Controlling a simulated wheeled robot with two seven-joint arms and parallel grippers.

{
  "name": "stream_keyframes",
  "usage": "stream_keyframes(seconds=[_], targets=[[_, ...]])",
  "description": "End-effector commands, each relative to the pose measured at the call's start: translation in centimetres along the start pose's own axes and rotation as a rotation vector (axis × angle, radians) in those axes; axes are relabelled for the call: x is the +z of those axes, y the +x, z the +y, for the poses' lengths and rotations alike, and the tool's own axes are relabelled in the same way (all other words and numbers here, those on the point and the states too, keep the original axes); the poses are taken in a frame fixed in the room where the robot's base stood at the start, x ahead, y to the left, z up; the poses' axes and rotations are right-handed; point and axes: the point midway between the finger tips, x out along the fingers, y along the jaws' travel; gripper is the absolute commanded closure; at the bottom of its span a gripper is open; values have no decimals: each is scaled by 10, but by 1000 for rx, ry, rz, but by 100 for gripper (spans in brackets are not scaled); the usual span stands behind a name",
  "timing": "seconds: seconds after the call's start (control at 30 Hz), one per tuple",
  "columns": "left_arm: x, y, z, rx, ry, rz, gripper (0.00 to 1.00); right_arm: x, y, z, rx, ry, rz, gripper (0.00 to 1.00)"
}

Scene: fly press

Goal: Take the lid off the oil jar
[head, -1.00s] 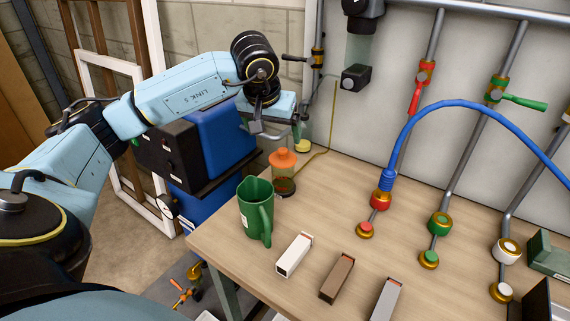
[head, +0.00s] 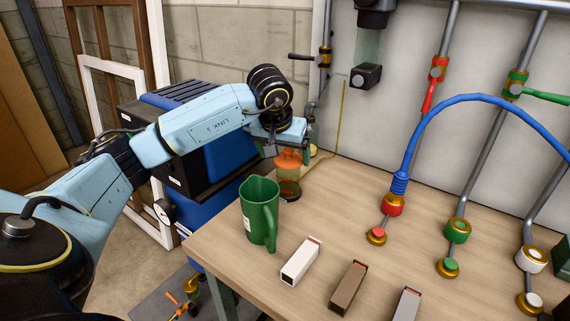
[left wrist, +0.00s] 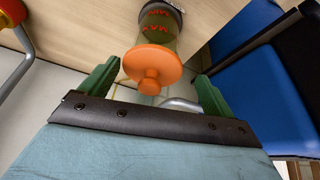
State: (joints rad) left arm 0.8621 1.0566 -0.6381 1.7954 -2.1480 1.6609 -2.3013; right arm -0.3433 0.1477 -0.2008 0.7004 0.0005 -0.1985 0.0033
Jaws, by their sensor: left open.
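The oil jar (head: 289,187) stands on the bench near its back left edge, clear with dark contents low down. Its orange lid (head: 288,160) with a knob is on top. The jar (left wrist: 160,27) and lid (left wrist: 152,64) also show in the left wrist view, with red lettering on the jar. My left gripper (head: 283,149) is just above and behind the lid in the head view. In the left wrist view its green fingers (left wrist: 156,88) are apart, one on each side of the lid knob, with nothing gripped. My right gripper is not in view.
A green mug (head: 258,222) stands in front of the jar. White (head: 300,262), brown and grey blocks lie along the front of the bench (head: 335,215). A blue hose (head: 420,130) and pipes with valves stand at right. A blue and black machine (head: 205,150) is behind my left arm.

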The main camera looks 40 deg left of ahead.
Motion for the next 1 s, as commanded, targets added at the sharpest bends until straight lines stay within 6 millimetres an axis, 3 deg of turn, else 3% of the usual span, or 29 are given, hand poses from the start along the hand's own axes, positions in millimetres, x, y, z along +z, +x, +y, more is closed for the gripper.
stream_keyframes(seconds=[0.13,0.5,0.83,1.0], targets=[[2,5,0,1,0,1,11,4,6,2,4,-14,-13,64],[3,6,-1,-4,-1,0,59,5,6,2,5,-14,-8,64],[2,6,-4,-10,-4,-1,59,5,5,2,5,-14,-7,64],[-2,-5,-4,-12,-4,0,59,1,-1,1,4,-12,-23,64]])
